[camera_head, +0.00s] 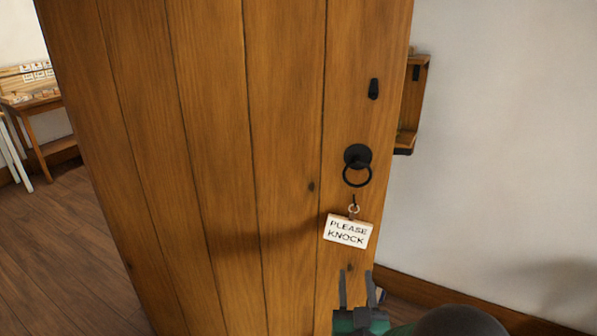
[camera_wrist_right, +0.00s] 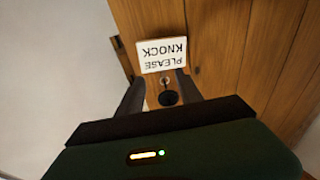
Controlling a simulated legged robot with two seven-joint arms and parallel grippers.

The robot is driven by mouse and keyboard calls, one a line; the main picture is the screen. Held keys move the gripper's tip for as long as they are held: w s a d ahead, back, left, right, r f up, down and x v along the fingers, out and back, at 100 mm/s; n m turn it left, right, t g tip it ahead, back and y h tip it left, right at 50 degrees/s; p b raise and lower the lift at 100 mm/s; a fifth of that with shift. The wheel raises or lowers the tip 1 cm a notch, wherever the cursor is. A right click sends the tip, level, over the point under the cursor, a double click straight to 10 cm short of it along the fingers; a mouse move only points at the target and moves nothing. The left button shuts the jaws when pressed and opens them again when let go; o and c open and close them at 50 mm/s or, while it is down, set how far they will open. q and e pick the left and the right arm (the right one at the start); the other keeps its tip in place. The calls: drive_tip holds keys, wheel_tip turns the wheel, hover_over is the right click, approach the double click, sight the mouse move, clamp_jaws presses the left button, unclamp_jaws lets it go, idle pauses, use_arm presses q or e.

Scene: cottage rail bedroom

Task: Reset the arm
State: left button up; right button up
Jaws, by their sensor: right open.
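My right gripper (camera_head: 356,275) is at the bottom of the head view, in front of the wooden door (camera_head: 215,150) and below the sign. Its two dark fingers are apart with nothing between them that I can see them hold. In the right wrist view the gripper (camera_wrist_right: 159,78) is also open, with its fingers framing the lower part of the white "PLEASE KNOCK" sign (camera_wrist_right: 161,55), which shows upside down there. The sign (camera_head: 348,231) hangs on the door in the head view. My left gripper is not in view.
A black ring handle (camera_head: 357,165) and a small black fitting (camera_head: 373,88) are on the door. A wooden wall shelf (camera_head: 413,105) shows behind its right edge. A pale wall (camera_head: 500,140) is at right. A desk (camera_head: 40,102) and bare floor are at left.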

drive_tip(key=s+f+n+g+y, duration=0.1)
drive_tip(key=s+f+g+y, duration=0.2)
drive_tip(key=s+f+g, duration=0.75)
drive_tip(key=s+d+f+g, duration=0.2)
drive_tip(key=s+f+g, duration=0.3)
drive_tip(key=s, duration=0.4)
wheel_tip(320, 180, up, 25)
drive_tip(key=s+g+p, duration=0.1)
drive_tip(key=p, duration=2.3)
drive_tip(key=shift+s+f+n, duration=0.2)
drive_tip(key=shift+n, duration=0.1)
